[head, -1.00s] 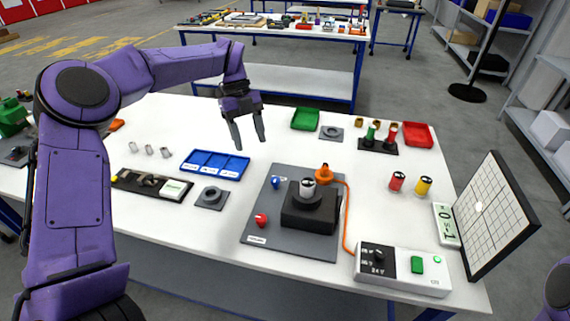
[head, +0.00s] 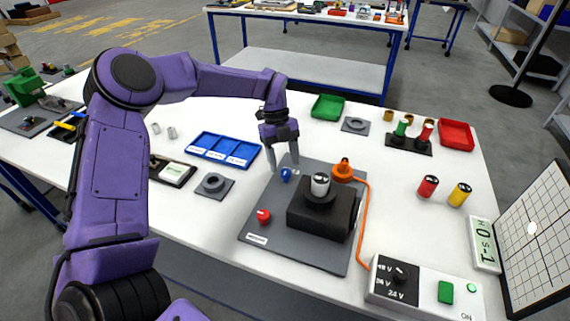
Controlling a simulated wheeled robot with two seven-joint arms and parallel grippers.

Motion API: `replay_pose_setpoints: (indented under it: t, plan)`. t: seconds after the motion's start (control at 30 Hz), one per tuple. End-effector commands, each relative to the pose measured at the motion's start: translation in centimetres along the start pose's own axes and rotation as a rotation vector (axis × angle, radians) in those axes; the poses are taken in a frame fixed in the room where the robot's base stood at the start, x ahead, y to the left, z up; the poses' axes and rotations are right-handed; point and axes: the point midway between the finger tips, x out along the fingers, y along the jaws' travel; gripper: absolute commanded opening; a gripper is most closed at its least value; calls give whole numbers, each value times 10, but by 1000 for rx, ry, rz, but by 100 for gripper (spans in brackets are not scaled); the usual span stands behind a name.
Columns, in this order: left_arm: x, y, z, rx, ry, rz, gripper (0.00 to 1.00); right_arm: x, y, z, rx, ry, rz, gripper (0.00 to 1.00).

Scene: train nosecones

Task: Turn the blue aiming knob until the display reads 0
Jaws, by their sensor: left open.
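The blue aiming knob (head: 287,174) stands on the grey base plate (head: 270,222), left of a black block that carries a silver cylinder (head: 320,184). My left gripper (head: 284,165) is open, its fingers pointing down at the blue knob. The fingertips are just above or beside the knob; I cannot tell whether they touch it. The display (head: 485,244) is a small pale panel at the right, seen at a slant. Its characters seem to include a 0 and a 1, but the full reading is unclear. My right gripper is out of view.
A red knob (head: 263,216) sits on the same plate. An orange connector (head: 343,170) and cable run to a white control box (head: 424,290). A gridded screen (head: 540,240) stands at the right edge. A blue tray (head: 223,149) lies left of my gripper.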

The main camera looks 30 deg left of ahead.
Motion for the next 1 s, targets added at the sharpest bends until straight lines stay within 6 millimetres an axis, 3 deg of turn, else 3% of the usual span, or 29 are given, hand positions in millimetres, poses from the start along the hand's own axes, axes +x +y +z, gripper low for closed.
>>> replay_pose_setpoints:
  t: [0.2,0.43,0.6,1.0]
  plan:
    - [21,1,0,-1,0,0,57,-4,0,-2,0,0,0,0]
    - [22,1,0,-1,0,0,57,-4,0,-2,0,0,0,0]
    - [22,1,0,-1,0,0,3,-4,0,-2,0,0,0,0]
    - [21,0,1,53,-1,23,3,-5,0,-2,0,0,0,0]
